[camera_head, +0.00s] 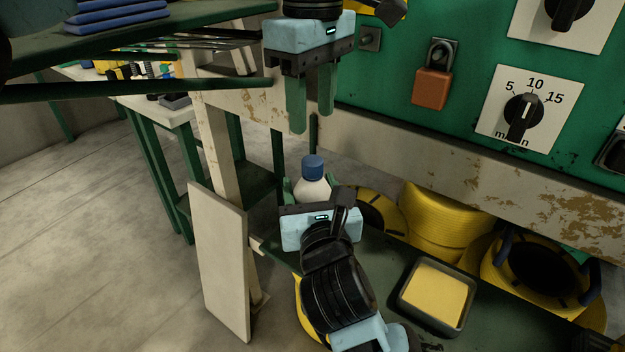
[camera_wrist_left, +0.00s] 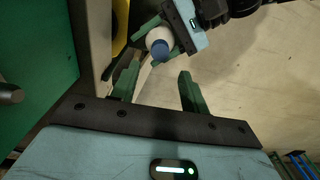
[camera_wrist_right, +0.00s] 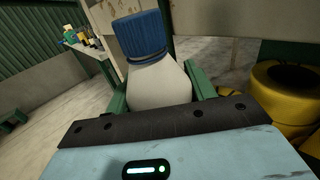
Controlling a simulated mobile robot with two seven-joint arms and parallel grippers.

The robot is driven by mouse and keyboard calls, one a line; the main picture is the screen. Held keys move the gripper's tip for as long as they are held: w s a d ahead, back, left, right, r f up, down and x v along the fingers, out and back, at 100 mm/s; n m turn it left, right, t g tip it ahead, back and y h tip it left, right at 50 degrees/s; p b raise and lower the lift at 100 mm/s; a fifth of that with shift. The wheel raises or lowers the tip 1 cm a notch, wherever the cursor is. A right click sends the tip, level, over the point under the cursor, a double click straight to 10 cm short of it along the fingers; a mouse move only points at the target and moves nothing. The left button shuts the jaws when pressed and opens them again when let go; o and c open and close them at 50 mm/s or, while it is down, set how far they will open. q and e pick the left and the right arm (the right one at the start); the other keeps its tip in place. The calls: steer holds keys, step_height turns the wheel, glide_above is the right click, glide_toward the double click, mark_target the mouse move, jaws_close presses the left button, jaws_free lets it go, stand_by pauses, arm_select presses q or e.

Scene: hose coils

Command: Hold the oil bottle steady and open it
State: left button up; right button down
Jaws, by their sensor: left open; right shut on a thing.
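The oil bottle (camera_head: 313,190) is white with a ribbed blue cap (camera_head: 313,168) on its top. My right gripper (camera_head: 310,195) is shut around the bottle's body below the cap. In the right wrist view the bottle (camera_wrist_right: 158,86) stands upright between the green fingers, with its cap (camera_wrist_right: 141,37) clear of them. My left gripper (camera_head: 311,122) is open and empty, fingers pointing down, above the cap and apart from it. In the left wrist view the cap (camera_wrist_left: 161,50) shows beyond the open fingers. The bottle's lower part is hidden by my right gripper.
A green panel with a timer dial (camera_head: 523,118) and a padlock (camera_head: 432,88) stands behind at the right. Yellow hose coils (camera_head: 445,222) lie below it. A tray with a yellow pad (camera_head: 438,294) sits on the dark shelf. A pale board (camera_head: 219,262) stands at the left.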

mark_target(313, 160)
arm_select(q)
steer(key=shift+m, duration=2.3)
steer(key=shift+f, duration=0.1)
steer(key=shift+f, duration=3.9)
jaws_close()
steer(key=shift+n, duration=1.8)
